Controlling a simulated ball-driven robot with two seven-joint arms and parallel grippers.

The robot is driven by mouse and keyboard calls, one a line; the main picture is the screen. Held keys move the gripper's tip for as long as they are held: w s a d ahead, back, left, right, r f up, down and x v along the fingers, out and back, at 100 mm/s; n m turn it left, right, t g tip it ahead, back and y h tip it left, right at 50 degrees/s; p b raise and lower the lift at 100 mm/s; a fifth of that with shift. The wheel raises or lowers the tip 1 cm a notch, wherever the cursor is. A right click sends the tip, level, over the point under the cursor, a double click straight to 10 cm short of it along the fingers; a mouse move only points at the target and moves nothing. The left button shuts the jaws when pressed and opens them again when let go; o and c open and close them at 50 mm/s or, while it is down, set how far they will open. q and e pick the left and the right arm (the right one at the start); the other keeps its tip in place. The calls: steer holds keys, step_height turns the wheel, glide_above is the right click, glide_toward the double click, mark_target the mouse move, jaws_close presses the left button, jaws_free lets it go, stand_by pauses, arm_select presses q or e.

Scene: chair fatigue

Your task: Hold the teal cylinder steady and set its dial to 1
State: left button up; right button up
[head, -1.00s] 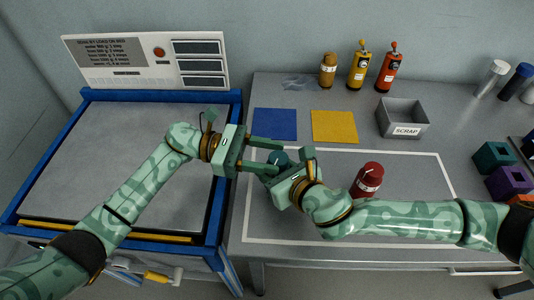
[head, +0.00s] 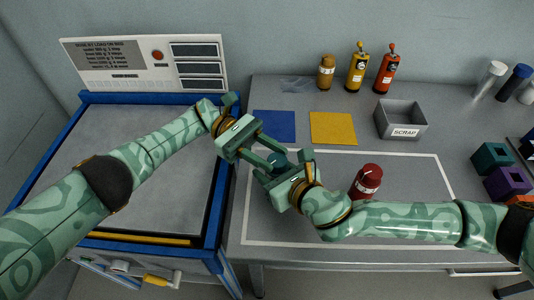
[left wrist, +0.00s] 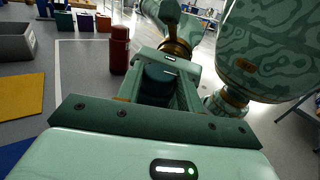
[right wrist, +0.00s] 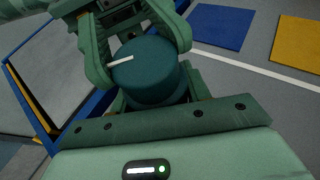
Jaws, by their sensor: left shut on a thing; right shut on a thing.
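The teal cylinder (head: 277,158) is over the near-left part of the table, mostly hidden by both grippers in the head view. In the right wrist view its round top (right wrist: 150,68) shows a white pointer line aimed left; no dial numbers are readable. My left gripper (head: 272,157) is shut on the cylinder's upper part, with one finger on each side. The cylinder also shows dark between its fingers in the left wrist view (left wrist: 160,82). My right gripper (head: 284,166) is shut on the cylinder lower down, from the right.
A red cylinder (head: 367,182) stands close to the right of my right gripper. Blue (head: 274,125) and yellow (head: 333,128) squares lie behind, with a scrap bin (head: 401,121) to their right. A blue-framed machine (head: 228,140) is at left. Several bottles stand at the back.

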arm_select(q)
steer(key=shift+g, duration=0.3)
steer(key=o, duration=0.7)
steer(key=shift+o, duration=0.2)
step_height(320, 180, up, 10)
